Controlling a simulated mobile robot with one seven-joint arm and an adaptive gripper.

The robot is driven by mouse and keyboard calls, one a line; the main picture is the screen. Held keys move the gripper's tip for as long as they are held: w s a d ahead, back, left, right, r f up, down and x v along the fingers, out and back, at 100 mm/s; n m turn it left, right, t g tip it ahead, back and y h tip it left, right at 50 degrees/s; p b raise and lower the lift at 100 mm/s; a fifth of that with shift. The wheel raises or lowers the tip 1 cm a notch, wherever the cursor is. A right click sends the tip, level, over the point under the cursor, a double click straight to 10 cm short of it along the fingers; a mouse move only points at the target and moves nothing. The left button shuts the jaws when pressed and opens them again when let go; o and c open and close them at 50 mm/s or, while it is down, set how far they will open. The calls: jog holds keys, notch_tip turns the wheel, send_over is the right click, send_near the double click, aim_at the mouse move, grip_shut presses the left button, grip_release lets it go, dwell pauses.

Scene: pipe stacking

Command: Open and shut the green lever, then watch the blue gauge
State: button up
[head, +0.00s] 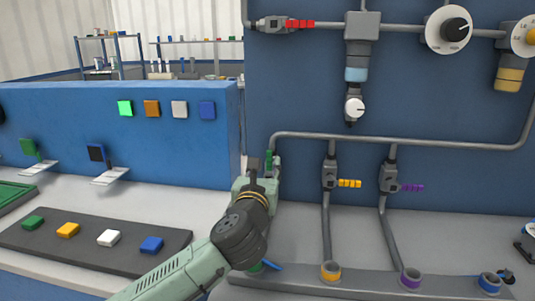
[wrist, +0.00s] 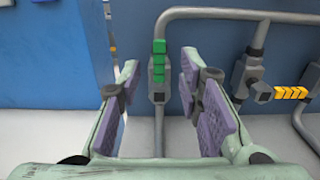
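The green lever (wrist: 159,62) points up along a grey valve on a vertical pipe in the wrist view. It also shows small in the head view (head: 269,160), partly hidden by my arm. My gripper (wrist: 158,70) is open, with one purple-padded finger on each side of the lever in the picture. No contact is visible. The gripper also shows in the head view (head: 258,172). A small white dial (head: 354,107) hangs below a light-blue pipe collar (head: 356,74); its reading is too small to tell.
Valves with yellow (head: 349,183), purple (head: 412,188) and red (head: 300,24) levers are nearby. A large white dial (head: 449,30) is at upper right. A blue box (head: 180,150) with coloured squares stands left of my gripper. A grey pipe (head: 400,140) crosses the panel.

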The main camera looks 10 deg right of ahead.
aim_at(269, 157)
jog(key=p+x, duration=0.1)
jog(key=x, duration=0.6)
jog(key=shift+w+p, duration=0.25)
jog(key=shift+p, duration=0.05)
jog(key=shift+c, duration=0.4)
grip_shut()
